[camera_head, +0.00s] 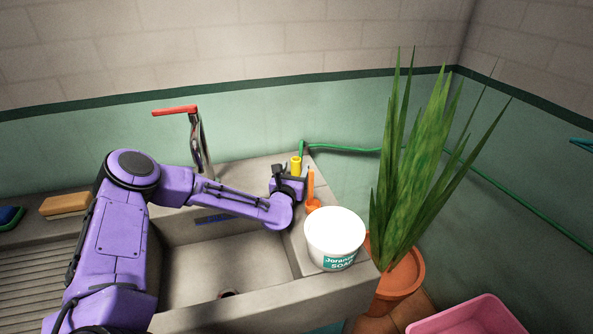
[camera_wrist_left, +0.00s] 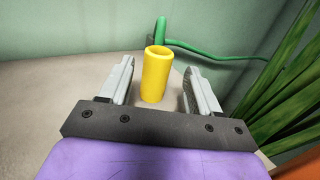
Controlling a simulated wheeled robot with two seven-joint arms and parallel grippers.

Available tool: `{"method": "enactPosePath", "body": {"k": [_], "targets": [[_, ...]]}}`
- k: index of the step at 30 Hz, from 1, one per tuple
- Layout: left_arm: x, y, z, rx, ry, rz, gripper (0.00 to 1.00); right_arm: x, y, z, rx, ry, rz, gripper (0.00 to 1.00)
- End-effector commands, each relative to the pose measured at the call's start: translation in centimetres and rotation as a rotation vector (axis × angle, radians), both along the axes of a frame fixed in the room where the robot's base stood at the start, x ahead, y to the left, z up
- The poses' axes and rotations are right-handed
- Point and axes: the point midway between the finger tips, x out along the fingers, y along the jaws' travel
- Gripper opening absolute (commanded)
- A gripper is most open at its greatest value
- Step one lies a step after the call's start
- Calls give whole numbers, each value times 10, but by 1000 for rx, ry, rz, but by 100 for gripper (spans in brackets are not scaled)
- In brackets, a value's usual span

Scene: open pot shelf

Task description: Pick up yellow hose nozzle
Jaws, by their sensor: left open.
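The yellow hose nozzle (camera_head: 296,163) stands upright on the back right corner of the sink's ledge in the head view. In the left wrist view the yellow nozzle (camera_wrist_left: 156,74) is between the two fingers, with a visible gap on each side. My left gripper (camera_head: 290,173) is open around it, and its fingers (camera_wrist_left: 158,84) appear not to touch it. The gripper's body hides the nozzle's lower part in the head view. My right gripper is in neither view.
A green hose (camera_head: 345,150) runs along the wall behind the nozzle. A white soap tub (camera_head: 334,240) and an orange tool (camera_head: 311,190) stand on the ledge. A potted plant (camera_head: 410,160) is to the right. A red-handled tap (camera_head: 196,135) rises behind the sink basin (camera_head: 215,265).

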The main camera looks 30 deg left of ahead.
Motion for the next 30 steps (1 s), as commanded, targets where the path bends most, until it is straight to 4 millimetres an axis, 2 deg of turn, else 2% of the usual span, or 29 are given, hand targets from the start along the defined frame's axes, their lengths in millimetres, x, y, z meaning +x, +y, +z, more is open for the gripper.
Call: {"method": "enactPosePath", "body": {"k": [7, 10, 13, 19, 20, 24, 25, 30], "targets": [[33, 15, 10, 2, 2, 0, 63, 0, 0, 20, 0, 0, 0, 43], [47, 20, 7, 2, 1, 0, 63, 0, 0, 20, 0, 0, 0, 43], [54, 23, 6, 0, 1, 0, 63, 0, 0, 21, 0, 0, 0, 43], [55, 23, 5, -2, 0, 0, 63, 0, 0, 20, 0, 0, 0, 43], [55, 23, 5, -2, 0, 0, 56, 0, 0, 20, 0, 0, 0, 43], [55, 23, 5, -1, 1, 0, 10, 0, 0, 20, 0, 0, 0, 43], [55, 23, 5, -1, 1, 0, 7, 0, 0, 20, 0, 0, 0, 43], [55, 23, 6, -1, 0, 0, 7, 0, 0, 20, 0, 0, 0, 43]]}}
